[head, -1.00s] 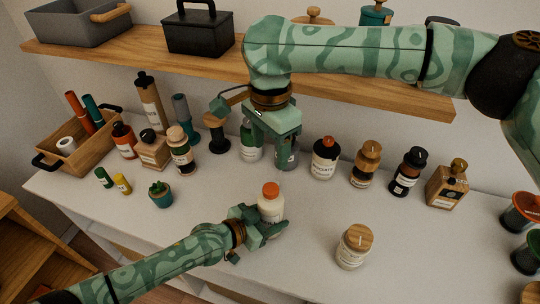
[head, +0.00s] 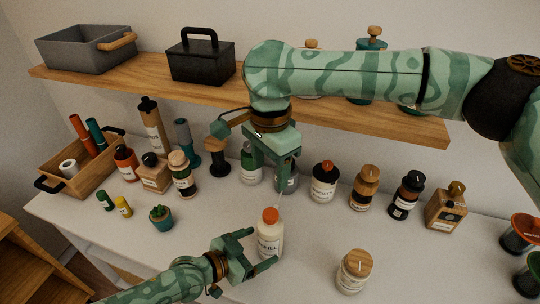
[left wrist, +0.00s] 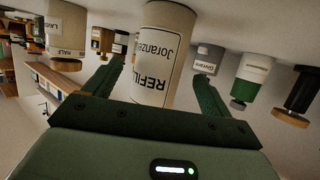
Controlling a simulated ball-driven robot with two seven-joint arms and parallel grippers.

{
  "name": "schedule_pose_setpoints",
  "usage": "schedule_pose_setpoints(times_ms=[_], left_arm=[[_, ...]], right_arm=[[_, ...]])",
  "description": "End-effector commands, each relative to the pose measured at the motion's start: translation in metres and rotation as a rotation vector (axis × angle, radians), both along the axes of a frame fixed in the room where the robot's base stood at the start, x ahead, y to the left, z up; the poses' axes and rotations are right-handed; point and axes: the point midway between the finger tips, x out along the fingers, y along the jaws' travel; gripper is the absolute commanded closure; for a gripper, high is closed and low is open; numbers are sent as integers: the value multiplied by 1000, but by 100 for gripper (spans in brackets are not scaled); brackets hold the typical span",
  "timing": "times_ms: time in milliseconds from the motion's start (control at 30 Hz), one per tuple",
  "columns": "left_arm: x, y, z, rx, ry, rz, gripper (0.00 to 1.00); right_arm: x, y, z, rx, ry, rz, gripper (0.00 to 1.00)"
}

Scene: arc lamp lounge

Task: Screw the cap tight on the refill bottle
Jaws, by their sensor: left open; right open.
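The refill bottle (head: 269,244) is a white bottle standing upright on the white table, labelled REFILL. Its orange cap (head: 270,216) sits on top; I cannot tell how tight it is. My left gripper (head: 263,250) is open low at the bottle's left side, its fingers spread either side of the body without visible grip. The left wrist view is inverted and shows the bottle (left wrist: 165,50) between the two fingers, with its cap end hidden behind the palm. My right gripper (head: 275,182) is open and points down, empty, behind and above the bottle.
A wooden-lidded jar (head: 354,271) stands to the right. A small potted plant (head: 162,217) is left. The table between bottle and jar is clear.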

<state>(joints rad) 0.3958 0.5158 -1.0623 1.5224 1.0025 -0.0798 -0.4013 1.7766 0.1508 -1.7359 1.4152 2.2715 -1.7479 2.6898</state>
Motion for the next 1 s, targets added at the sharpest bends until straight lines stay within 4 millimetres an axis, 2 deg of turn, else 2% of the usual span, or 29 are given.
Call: schedule_pose_setpoints(times_ms=[33, 200, 433, 600, 1000], left_arm=[[-8, 11, 7, 3, 1, 1, 16], [-32, 42, 21, 3, 0, -1, 16], [-57, 72, 34, 3, 1, 0, 16], [-65, 82, 38, 0, 2, -1, 16], [-66, 83, 39, 0, 2, -1, 16]], right_arm=[[0, 0, 7, 0, -4, 0, 42], [-1, 0, 16, 0, -6, 0, 42], [-2, 0, 21, 0, -8, 0, 42], [-2, 0, 22, 0, -9, 0, 42], [-2, 0, 22, 0, -9, 0, 42]])
